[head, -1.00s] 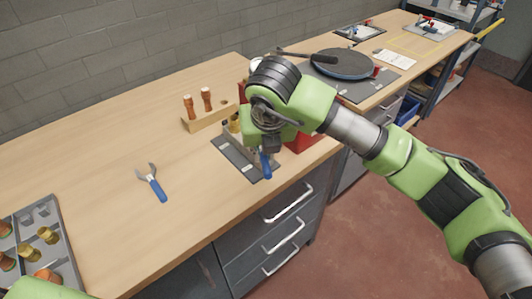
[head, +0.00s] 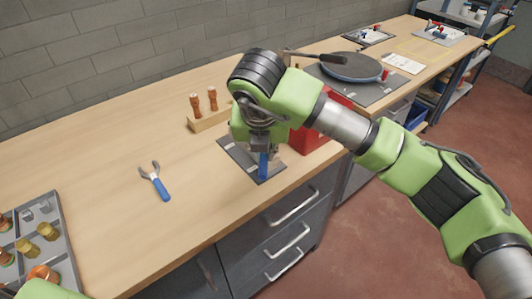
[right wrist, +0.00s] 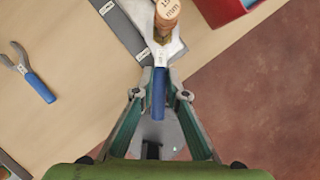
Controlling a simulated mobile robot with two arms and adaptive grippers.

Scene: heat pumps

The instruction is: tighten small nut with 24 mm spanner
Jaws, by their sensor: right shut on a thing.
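My right gripper (head: 263,146) is shut on the blue handle of a spanner (head: 263,166). In the right wrist view the spanner (right wrist: 159,90) points away from my gripper (right wrist: 160,96), its head at a brass nut (right wrist: 165,52). I cannot tell whether its jaws sit fully around the nut. A copper pipe end (right wrist: 168,12) marked 15 mm rises above the nut. The nut is hidden behind my gripper in the head view. A second blue-handled spanner (head: 155,182) lies apart on the bench; it also shows in the right wrist view (right wrist: 35,80). My left gripper is out of view.
A dark plate (head: 238,153) lies under the work near the bench's front edge. A red box (head: 318,135) stands close on its right. A wooden rack (head: 208,119) is behind, and a grey tray of fittings (head: 62,235) is at the left.

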